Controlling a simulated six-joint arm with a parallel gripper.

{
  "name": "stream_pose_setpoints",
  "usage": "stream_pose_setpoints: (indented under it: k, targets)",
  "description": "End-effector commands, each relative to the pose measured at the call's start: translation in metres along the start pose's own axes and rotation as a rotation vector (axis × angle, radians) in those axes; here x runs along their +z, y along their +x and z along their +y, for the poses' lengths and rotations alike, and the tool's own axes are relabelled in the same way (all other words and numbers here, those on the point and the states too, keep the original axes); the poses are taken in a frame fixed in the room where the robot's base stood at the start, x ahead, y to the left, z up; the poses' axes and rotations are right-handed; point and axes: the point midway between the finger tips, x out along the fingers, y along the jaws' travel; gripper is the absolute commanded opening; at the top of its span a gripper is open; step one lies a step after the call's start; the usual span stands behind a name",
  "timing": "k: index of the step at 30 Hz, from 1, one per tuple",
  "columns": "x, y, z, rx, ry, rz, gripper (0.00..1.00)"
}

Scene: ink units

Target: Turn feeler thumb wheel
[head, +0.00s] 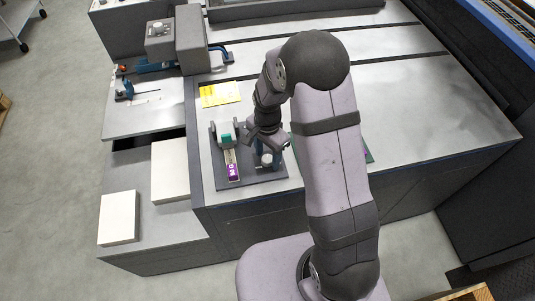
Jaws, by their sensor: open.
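A dark base plate (250,183) lies on the grey bench top and carries two small units. My gripper (268,145) is open, pointing down just above and behind the pale round part. The arm partly hides the blue unit, and I cannot tell whether the fingers touch it.
A yellow sheet (220,95) lies behind the plate. My arm covers much of a green item (369,156) to the right. White blocks (170,170) sit on the lower shelf at left. A grey and blue machine (178,45) stands back left. The bench's right side is clear.

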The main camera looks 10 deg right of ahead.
Motion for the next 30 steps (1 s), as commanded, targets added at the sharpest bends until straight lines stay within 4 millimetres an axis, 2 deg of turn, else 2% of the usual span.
stream_pose_setpoints:
  k: [3,8,14,24,30]
  targets:
    - [0.0000,-0.0001,-0.0001,0.000,0.000,0.000,0.47]
    - [0.0000,-0.0002,0.0000,0.000,0.000,0.000,0.08]
    - [0.0000,-0.0004,0.0000,0.000,0.020,0.000,0.08]
    - [0.0000,-0.0006,0.0001,0.001,0.295,0.000,0.08]
    - [-0.0001,-0.0004,0.0000,0.001,0.368,0.000,0.08]
